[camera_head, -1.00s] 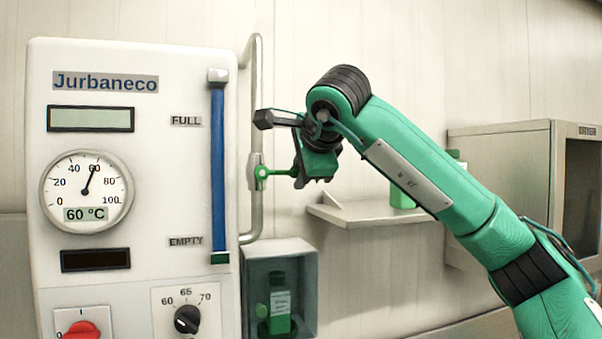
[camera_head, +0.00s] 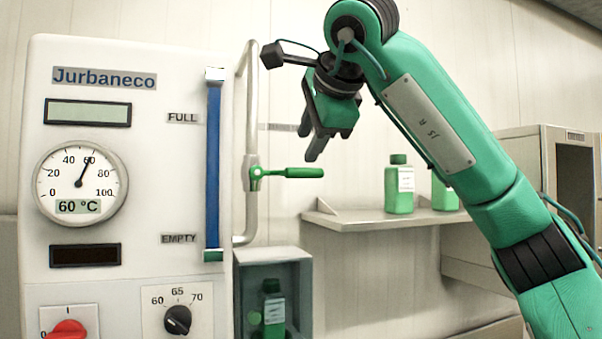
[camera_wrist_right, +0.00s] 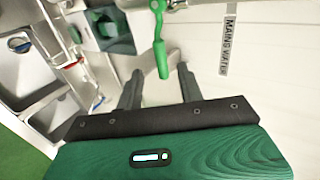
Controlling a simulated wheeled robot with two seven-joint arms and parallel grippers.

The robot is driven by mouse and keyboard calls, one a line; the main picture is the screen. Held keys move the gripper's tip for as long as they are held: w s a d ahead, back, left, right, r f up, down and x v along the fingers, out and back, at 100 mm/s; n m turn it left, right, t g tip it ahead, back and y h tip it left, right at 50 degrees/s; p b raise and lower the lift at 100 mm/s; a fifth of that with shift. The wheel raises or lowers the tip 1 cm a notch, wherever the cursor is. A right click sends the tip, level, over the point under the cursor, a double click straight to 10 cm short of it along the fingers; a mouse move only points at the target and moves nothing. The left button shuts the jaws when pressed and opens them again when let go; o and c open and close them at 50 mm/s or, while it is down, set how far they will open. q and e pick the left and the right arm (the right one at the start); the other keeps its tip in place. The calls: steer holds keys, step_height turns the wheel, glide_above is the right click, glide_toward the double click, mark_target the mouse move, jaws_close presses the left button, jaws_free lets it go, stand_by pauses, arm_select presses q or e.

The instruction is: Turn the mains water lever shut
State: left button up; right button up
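The mains water lever (camera_head: 290,173) is a green handle on a valve at the vertical pipe (camera_head: 252,110). It points level to the right, square across the pipe. My right gripper (camera_head: 309,145) is above the lever's free end, apart from it, with its fingers pointing down. In the right wrist view the two dark fingers of the gripper (camera_wrist_right: 160,88) stand apart with nothing held. The lever (camera_wrist_right: 162,58) shows beyond the gap between them, near a "MAINS WATER" label (camera_wrist_right: 229,45). My left gripper is not in view.
The white Jurbaneco panel (camera_head: 140,210) stands left of the pipe. A grey box (camera_head: 305,290) with a green bottle (camera_head: 273,310) is below the lever. A wall shelf (camera_head: 345,219) to the right carries green bottles (camera_head: 398,185).

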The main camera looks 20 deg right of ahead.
steer(key=shift+b+v, duration=0.4)
steer(key=shift+v, duration=1.45)
steer(key=shift+f, duration=0.1)
